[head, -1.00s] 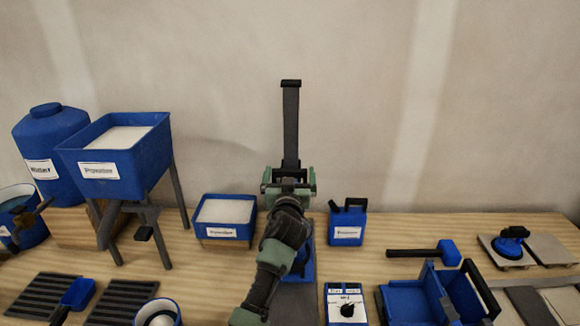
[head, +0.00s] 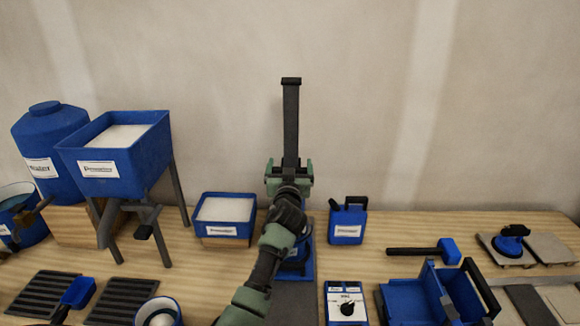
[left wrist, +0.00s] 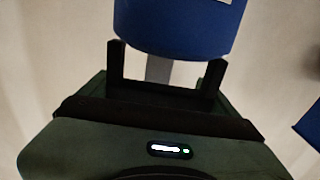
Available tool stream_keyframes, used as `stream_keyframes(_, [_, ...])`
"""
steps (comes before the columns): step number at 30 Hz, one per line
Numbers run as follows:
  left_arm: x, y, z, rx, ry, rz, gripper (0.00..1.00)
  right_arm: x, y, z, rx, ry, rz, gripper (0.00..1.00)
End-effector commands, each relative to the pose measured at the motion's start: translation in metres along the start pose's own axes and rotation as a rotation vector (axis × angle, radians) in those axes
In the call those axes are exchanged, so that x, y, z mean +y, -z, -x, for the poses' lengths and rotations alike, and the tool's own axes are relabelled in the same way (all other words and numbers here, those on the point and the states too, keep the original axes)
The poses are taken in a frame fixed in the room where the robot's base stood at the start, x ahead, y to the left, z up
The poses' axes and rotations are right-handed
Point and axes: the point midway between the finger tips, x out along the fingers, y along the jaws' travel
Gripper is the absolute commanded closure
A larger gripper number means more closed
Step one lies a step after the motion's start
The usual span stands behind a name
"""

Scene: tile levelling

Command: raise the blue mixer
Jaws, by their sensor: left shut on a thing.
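The blue mixer has a tall dark column (head: 291,120) and a blue base (head: 302,262) on the table. My left gripper (head: 289,174) is in front of the column, and my arm hides much of the mixer behind it. In the left wrist view the mixer's blue rounded body (left wrist: 178,28) with a white label is just beyond the fingers. The two dark fingers of my left gripper (left wrist: 165,78) stand apart on either side of it, with a grey post visible between them. The exact contact is not clear. My right gripper is not in view.
A blue powder tray (head: 226,238) stands left of the mixer and a blue jug (head: 348,222) right. A control box (head: 346,303) is in front at the right. A powder hopper (head: 120,165) stands farther left. Above the table is open room before the wall.

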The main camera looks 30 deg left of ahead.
Motion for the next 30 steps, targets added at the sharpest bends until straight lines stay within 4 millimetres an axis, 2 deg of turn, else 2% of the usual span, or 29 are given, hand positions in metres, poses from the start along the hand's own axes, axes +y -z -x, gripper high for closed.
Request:
stream_keyframes(4, [0.000, 0.027, 0.000, 0.002, 0.001, 0.001, 0.82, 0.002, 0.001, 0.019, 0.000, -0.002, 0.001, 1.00])
stream_keyframes(12, [0.000, 0.103, 0.000, 0.007, 0.001, 0.002, 0.82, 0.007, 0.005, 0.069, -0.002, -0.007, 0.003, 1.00])
stream_keyframes(15, [0.000, 0.121, 0.000, 0.006, 0.001, 0.003, 0.82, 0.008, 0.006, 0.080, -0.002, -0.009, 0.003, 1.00])
stream_keyframes(19, [0.000, 0.131, 0.000, 0.006, 0.000, 0.000, 0.83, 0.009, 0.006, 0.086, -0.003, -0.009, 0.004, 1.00])
stream_keyframes(29, [0.000, 0.134, 0.000, 0.011, -0.001, 0.001, 0.82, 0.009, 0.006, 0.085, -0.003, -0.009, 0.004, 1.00])
stream_keyframes(30, [0.000, 0.134, 0.000, 0.012, 0.000, 0.001, 0.04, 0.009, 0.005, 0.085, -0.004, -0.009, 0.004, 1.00])
